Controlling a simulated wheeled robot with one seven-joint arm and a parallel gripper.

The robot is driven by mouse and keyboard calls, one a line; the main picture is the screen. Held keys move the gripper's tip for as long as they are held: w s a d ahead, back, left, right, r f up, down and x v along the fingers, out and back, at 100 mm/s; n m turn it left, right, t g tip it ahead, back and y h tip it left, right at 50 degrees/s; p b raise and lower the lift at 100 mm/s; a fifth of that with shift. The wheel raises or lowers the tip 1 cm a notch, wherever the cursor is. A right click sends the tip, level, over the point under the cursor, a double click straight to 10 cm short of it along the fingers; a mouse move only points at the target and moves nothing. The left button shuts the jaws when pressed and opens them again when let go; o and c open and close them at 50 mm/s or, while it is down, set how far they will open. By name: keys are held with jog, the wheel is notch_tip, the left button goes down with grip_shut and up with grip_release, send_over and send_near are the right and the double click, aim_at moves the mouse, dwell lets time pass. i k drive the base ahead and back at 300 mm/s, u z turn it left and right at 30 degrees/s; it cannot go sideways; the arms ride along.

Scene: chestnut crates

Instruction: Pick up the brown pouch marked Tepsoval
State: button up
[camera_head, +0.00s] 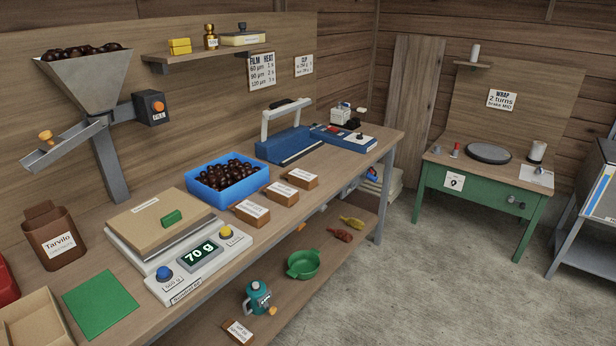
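A brown pouch (46,222) stands upright at the left end of the workbench, with an open top. The large word on its white label reads "Tarvilo". I cannot read the name Tepsoval on anything in view. Three small brown label-topped blocks (252,221) lie along the bench's front edge, right of the scale; their print is too small to read. My gripper is not in view.
A scale (190,279) reading 70 g, a green mat (101,303) and a pale wooden tray (52,310) stand near the pouch. A blue crate (206,191) of chestnuts and a blue sealer (287,145) stand farther back. A hopper (88,80) overhangs the bench. Open floor lies right.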

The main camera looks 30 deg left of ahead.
aim_at(306, 181)
jog(key=u, duration=0.9)
jog(key=i, duration=1)
jog(key=u, duration=1)
